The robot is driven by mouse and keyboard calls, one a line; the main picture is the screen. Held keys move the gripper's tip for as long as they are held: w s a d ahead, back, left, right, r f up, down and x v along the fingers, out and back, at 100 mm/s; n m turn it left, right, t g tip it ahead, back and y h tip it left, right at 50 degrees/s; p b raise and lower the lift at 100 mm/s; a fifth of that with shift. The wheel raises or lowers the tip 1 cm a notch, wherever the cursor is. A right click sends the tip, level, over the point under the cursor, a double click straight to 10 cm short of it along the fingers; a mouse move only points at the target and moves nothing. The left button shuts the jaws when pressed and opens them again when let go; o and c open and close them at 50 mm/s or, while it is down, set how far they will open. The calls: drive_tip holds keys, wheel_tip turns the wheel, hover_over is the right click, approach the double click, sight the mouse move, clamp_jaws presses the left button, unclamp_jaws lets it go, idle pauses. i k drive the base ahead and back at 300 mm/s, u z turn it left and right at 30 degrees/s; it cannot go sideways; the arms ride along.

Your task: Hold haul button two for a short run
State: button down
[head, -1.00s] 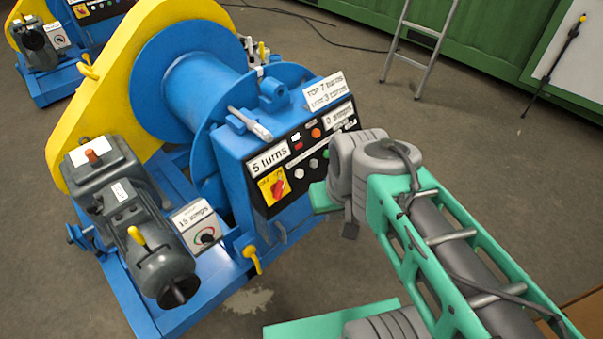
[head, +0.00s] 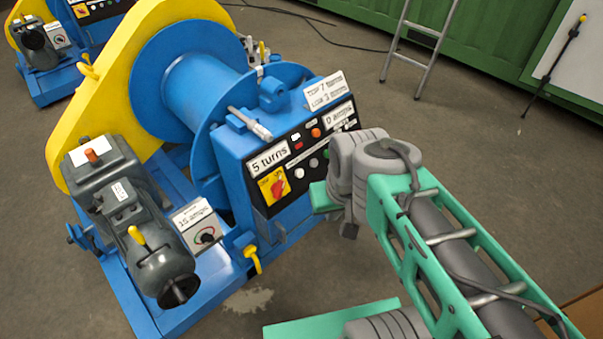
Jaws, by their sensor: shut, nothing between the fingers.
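The blue winch's black control panel (head: 285,188) faces me, with small white, red, orange and green buttons or lamps. Two pale buttons (head: 306,168) sit low on it, with a green one (head: 326,154) to their right. Their labels are too small to read, so I cannot tell which is haul button two. Signs read "5 turns" (head: 269,158) and "0 amps" (head: 338,115). My grey wrist and green arm cover the panel's right end. My gripper's fingers are hidden, so I cannot see whether they touch a button.
A red rotary switch on a yellow plate (head: 273,187) sits left of the buttons. The winch has a blue drum (head: 192,90), a yellow guard (head: 110,92) and a grey motor (head: 160,262). A sign reads "15 amps" (head: 194,213).

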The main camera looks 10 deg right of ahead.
sight(299, 173)
drive_tip(key=u, duration=2.65)
drive_tip(key=i, duration=0.7)
drive_tip(key=z, duration=1.8)
